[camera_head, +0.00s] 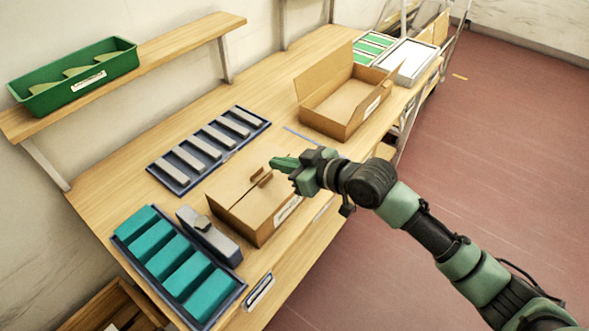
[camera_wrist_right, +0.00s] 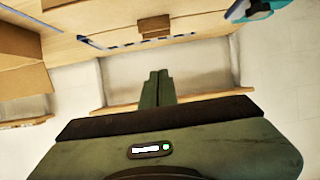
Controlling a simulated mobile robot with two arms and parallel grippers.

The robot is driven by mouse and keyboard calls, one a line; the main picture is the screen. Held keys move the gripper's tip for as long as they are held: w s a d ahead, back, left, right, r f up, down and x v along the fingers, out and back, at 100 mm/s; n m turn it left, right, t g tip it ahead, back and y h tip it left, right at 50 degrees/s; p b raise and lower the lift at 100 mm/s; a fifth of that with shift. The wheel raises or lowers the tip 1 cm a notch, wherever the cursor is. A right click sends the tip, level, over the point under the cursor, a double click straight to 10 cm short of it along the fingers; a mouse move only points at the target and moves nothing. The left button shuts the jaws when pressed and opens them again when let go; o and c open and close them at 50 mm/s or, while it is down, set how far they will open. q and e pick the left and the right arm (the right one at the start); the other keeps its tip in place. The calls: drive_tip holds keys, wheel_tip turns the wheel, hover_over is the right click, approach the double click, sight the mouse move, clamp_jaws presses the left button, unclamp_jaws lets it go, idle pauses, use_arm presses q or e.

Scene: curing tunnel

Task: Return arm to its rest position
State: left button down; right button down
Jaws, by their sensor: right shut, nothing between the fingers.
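My right gripper (camera_head: 284,164) reaches in from the lower right in the head view, over the right edge of a closed cardboard box (camera_head: 237,213) on the wooden table (camera_head: 106,194). Its green fingers are shut with nothing between them. In the right wrist view the two fingers (camera_wrist_right: 158,88) lie side by side, with a pale wall and table parts beyond. I cannot tell how far the fingers are above the box. My left gripper is not in view.
An open cardboard box (camera_head: 345,105), a dark tray of grey bars (camera_head: 208,149), a tray of teal blocks (camera_head: 178,262) and a grey tool (camera_head: 209,235) stand on the table. A green bin (camera_head: 75,75) sits on the shelf (camera_head: 185,50). Red floor (camera_head: 480,150) is open on the right.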

drive_tip(key=s+d+f+m+g+h, duration=0.25)
drive_tip(key=s+d+f, duration=0.25)
drive_tip(key=s+d, duration=0.4)
drive_tip(key=s+d+f+m+g+h, duration=0.1)
drive_tip(key=s+d+f+m+h, duration=0.4)
drive_tip(key=s, duration=0.6)
drive_tip(key=s+d+f+m+g+h, duration=0.1)
drive_tip(key=s+d+f+h, duration=0.2)
drive_tip(key=s+d+f, duration=0.5)
drive_tip(key=s+f+g+b, duration=0.1)
drive_tip(key=s+f, duration=0.1)
drive_tip(key=f, duration=1.1)
drive_tip(key=s+f+g+b, duration=0.1)
drive_tip(key=s+f, duration=0.1)
drive_tip(key=f, duration=1.2)
drive_tip(key=s+d+f+b, duration=0.1)
drive_tip(key=s+d+f, duration=0.3)
drive_tip(key=s+f, duration=1.2)
drive_tip(key=shift+g, duration=0.35)
